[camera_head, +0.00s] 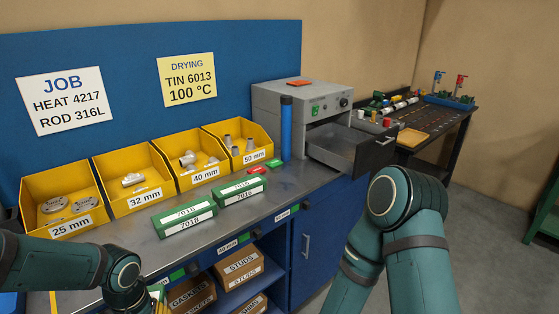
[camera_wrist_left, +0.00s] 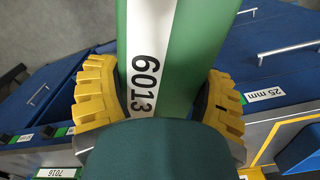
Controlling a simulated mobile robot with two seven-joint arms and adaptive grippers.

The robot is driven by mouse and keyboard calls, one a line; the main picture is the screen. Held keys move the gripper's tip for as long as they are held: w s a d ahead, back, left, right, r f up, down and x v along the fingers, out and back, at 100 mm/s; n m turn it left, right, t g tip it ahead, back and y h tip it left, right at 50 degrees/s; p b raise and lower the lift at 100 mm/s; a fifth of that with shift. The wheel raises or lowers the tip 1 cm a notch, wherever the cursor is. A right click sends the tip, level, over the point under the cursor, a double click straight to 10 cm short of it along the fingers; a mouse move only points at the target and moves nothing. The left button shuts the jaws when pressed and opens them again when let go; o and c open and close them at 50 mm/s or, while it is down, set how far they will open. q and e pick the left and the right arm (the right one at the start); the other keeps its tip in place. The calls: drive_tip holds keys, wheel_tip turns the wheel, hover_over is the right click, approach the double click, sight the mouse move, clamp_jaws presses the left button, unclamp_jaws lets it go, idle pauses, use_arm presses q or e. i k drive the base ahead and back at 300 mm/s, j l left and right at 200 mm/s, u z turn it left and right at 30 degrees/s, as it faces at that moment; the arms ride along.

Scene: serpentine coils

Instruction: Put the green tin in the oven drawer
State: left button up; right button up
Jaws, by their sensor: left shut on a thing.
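The green tin (camera_wrist_left: 190,60) with a white 6013 label fills the middle of the left wrist view. My left gripper (camera_wrist_left: 158,100) has its yellow ribbed fingers on both sides of it and is shut on it. In the head view my left arm reaches down to the bottom edge, in front of the bench, and the tin is mostly out of sight there. The grey oven (camera_head: 300,105) stands at the bench's far right end. Its oven drawer (camera_head: 345,146) is pulled open and looks empty. My right arm shows at lower right, but its gripper is not in view.
Two green packs labelled 7018 (camera_head: 184,217) and 7016 (camera_head: 240,190) lie on the steel bench top. Yellow bins (camera_head: 130,200) of fittings line the back. A blue cylinder (camera_head: 286,128) stands beside the oven. A dark table (camera_head: 437,128) with small parts stands beyond.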

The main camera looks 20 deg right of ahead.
sight(353, 155)
drive_tip(key=i+l, duration=0.1)
drive_tip(key=l, duration=0.35)
drive_tip(key=i+l, duration=0.15)
drive_tip(key=l, duration=0.35)
drive_tip(key=i+l, duration=0.1)
drive_tip(key=l, duration=0.35)
drive_tip(key=i+l+z, duration=0.1)
drive_tip(key=l, duration=0.4)
drive_tip(key=i+l, duration=0.15)
drive_tip(key=l, duration=0.3)
drive_tip(key=i+l, duration=0.1)
drive_tip(key=l, duration=0.35)
drive_tip(key=i+l, duration=0.15)
drive_tip(key=l, duration=0.3)
drive_tip(key=i+l, duration=0.15)
drive_tip(key=l, duration=0.3)
drive_tip(key=z, duration=0.05)
